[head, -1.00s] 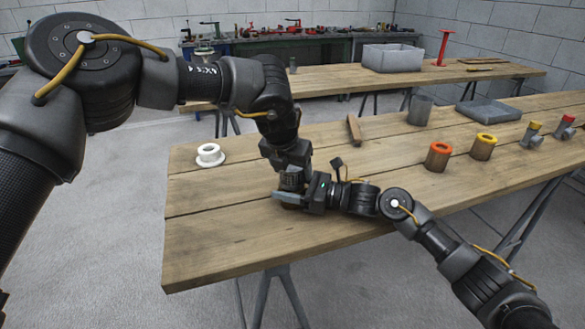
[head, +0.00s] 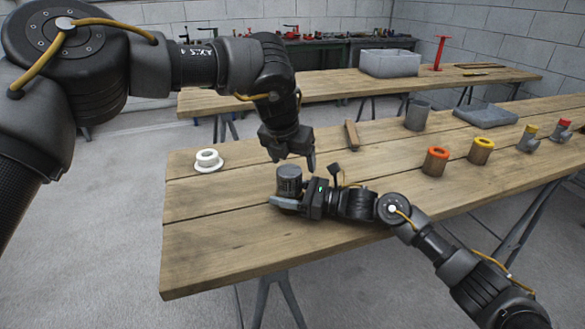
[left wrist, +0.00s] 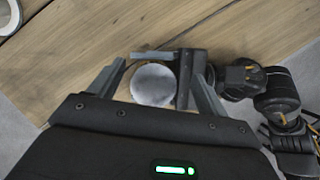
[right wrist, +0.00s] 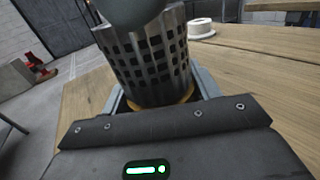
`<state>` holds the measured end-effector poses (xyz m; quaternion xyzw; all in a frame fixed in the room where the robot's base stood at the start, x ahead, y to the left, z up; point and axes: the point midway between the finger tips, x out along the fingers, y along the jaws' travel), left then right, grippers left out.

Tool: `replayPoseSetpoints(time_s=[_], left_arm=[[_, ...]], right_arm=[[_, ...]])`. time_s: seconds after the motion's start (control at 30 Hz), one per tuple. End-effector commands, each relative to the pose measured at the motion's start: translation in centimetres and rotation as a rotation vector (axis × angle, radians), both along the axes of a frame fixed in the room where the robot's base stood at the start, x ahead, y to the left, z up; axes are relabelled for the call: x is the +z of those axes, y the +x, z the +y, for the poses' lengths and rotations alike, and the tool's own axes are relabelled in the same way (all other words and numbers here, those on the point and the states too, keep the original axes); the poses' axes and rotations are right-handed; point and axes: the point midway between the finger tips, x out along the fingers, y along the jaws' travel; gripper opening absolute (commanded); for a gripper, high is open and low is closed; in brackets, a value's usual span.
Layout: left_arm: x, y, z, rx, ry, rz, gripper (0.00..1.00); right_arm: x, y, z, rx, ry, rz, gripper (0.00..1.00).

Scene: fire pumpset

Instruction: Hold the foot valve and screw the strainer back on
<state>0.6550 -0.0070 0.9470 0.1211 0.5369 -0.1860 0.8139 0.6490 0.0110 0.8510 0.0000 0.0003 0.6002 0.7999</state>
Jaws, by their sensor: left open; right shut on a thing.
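A perforated metal strainer (right wrist: 148,60) stands upright in the right wrist view, above a yellow-orange ring (right wrist: 185,101). Its dark cylinder (head: 289,179) shows in the head view, and its round grey end (left wrist: 153,84) in the left wrist view. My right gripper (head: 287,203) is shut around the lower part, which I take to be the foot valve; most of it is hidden. A rounded grey shape cuts across the strainer's top in the right wrist view.
A white flanged ring (head: 208,160) lies left on the table (head: 215,235). A brown bar (head: 352,135), a grey cylinder (head: 417,115) and orange- and yellow-topped cylinders (head: 435,162) (head: 481,150) stand or lie to the right. The front left of the table is clear.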

Motion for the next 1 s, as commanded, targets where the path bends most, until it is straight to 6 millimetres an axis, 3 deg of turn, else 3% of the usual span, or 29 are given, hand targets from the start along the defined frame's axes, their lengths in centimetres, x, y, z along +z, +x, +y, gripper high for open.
replayPoseSetpoints(time_s=[0.17, 0.37, 0.63, 0.77, 1.0], left_arm=[[0.0, 0.1, 0.1, 0.003, 0.001, 0.0, 0.77], [0.0, 0.1, 0.2, 0.004, 0.001, -0.001, 1.0], [0.2, 0.1, 0.2, 0.005, 0.001, -0.002, 1.0], [1.5, -0.4, 0.4, 0.005, 0.0, -0.003, 1.0], [5.9, -2.1, 1.3, 0.005, 0.0, -0.003, 1.0]], right_arm=[[0.0, 0.0, -0.1, -0.001, 0.001, 0.0, 0.0], [0.0, 0.1, -0.1, -0.003, 0.001, -0.001, 0.0], [0.1, 0.1, -0.2, -0.003, 0.001, -0.001, 0.0], [0.1, 0.1, -0.2, -0.003, 0.0, -0.001, 0.0], [0.0, 0.1, -0.2, -0.003, 0.0, -0.001, 0.0]])
